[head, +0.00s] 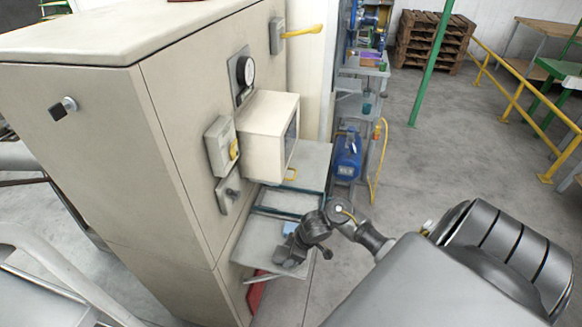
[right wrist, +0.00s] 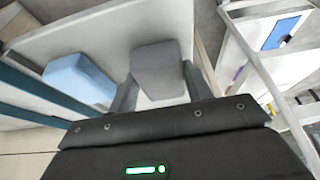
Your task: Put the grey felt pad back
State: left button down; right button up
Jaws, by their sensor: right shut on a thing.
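The grey felt pad (right wrist: 160,70) is a dark grey block between the two fingers of my right gripper (right wrist: 160,88) in the right wrist view. The gripper is shut on it, over a light grey shelf (right wrist: 107,35). I cannot tell whether the pad touches the shelf. A light blue block (right wrist: 78,78) lies left of it, apart from the fingers. In the head view my right gripper (head: 290,257) is at the shelf (head: 256,246), and the blue block (head: 289,228) shows beside it. The grey pad is mostly hidden there. My left gripper is not in view.
A large beige cabinet (head: 180,130) stands left of the shelf, with a box-shaped unit (head: 268,128) above it. A teal-edged tray (head: 290,201) lies behind the shelf. A blue tank (head: 348,155) stands farther back. Open floor (head: 440,150) lies to the right.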

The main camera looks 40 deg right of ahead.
jog(key=shift+f, duration=0.45)
jog(key=shift+f, duration=0.1)
jog(key=shift+f, duration=0.15)
jog(key=o, duration=0.9)
jog(key=shift+o, duration=0.2)
jog(key=shift+r, duration=0.3)
jog(key=p+v, duration=0.3)
jog(key=v, duration=0.9)
jog(key=shift+a, duration=0.1)
